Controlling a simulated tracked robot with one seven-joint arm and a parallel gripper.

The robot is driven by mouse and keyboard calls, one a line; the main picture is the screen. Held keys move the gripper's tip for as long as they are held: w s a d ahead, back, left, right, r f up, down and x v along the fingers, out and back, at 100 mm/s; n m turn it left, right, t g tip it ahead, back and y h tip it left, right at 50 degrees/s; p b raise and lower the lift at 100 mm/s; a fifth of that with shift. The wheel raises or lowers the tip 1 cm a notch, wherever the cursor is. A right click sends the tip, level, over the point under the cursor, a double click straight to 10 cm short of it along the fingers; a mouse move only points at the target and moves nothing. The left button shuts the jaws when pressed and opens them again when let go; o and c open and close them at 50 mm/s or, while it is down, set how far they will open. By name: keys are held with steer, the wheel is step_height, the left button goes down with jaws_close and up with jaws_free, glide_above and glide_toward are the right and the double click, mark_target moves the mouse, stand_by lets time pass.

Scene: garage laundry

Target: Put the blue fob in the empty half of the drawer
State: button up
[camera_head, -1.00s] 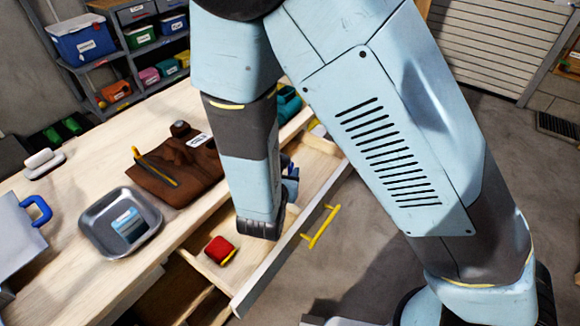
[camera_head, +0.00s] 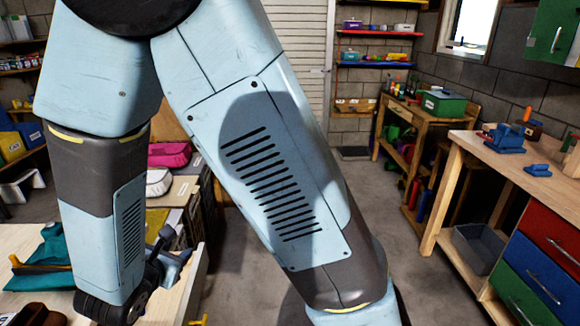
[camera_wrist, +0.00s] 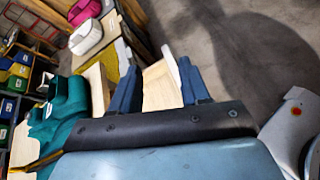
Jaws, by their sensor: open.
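My gripper (camera_head: 175,248) is at the lower left of the head view, partly hidden by my arm. In the wrist view my gripper (camera_wrist: 157,68) has its two dark blue fingers apart, with nothing held between them. The open drawer shows only in part: its pale front panel (camera_head: 196,285) is beside the gripper at the lower left. In the wrist view, pale wood (camera_wrist: 161,86), seemingly part of the drawer, shows between the fingers. I cannot make out the blue fob in either current view. The drawer's inside is mostly hidden.
Teal cloth (camera_head: 47,262) lies on the bench at left; a teal object (camera_wrist: 62,112) also shows in the wrist view. A pink pouch (camera_head: 169,154) is behind the gripper. A workbench with coloured drawers (camera_head: 548,245) stands at right. The middle floor is open.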

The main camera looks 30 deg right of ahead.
steer(key=s+d+r+m+g, duration=0.1)
steer(key=d+r+m+g, duration=0.35)
steer(key=d+m, duration=0.35)
steer(key=s+d+r+m+g, duration=0.25)
steer(key=d+r+m, duration=0.35)
steer(key=d, duration=0.4)
steer(key=s+d+r+m+t+y, duration=0.1)
steer(key=s+d+r+m+y, duration=0.5)
steer(key=r+m, duration=0.6)
steer(key=s, duration=0.2)
steer(key=shift+s+d+m, duration=0.15)
steer(key=shift+s+m, duration=0.15)
steer(key=shift+s, duration=0.1)
steer(key=shift+f, duration=0.1)
